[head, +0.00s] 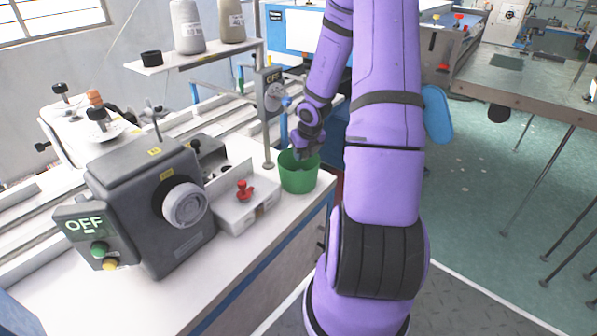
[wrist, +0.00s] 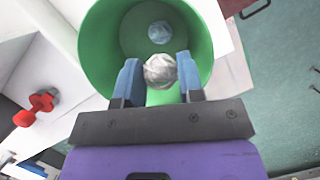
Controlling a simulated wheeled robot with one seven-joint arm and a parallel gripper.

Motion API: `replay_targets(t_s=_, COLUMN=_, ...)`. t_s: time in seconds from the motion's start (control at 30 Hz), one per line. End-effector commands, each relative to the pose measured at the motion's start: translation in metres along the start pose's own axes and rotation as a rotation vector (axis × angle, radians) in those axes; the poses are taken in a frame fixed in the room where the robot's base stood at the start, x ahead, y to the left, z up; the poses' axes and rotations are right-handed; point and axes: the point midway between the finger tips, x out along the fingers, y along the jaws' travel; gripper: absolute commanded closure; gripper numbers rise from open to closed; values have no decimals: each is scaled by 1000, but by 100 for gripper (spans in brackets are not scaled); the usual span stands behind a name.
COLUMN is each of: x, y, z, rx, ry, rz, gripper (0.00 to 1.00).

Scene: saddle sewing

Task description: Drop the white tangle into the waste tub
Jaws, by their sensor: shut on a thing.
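The waste tub is a round green tub (head: 299,178) on the right end of the white bench, and it also shows in the wrist view (wrist: 97,45). The white tangle (wrist: 160,71) is a small crumpled ball between the blue fingertips of my gripper (wrist: 158,80). My gripper is shut on it, over the tub's opening. In the head view my gripper (head: 303,148) is at the tub's mouth, and the tangle cannot be made out there. A pale bluish round lump (wrist: 160,32) lies inside the tub.
A red knob (head: 244,190) on a white box stands left of the tub. A dark grey machine (head: 150,195) with an OFF display is further left.

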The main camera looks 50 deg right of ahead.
Motion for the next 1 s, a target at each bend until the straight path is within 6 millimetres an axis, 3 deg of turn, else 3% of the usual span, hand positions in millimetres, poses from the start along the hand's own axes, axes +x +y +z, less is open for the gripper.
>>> replay_targets(t_s=0.03, x=0, y=0, z=0, rx=0, ry=0, rz=0, gripper=87)
replay_targets(t_s=0.07, x=0, y=0, z=0, rx=0, ry=0, rz=0, gripper=63)
replay_targets(t_s=0.2, x=0, y=0, z=0, rx=0, ry=0, rz=0, gripper=35)
replay_targets(t_s=0.63, x=-6, y=-1, z=0, rx=2, ry=-1, rz=0, gripper=35)
replay_targets(t_s=1.0, x=-37, y=-1, z=0, rx=4, ry=-1, rz=0, gripper=35)
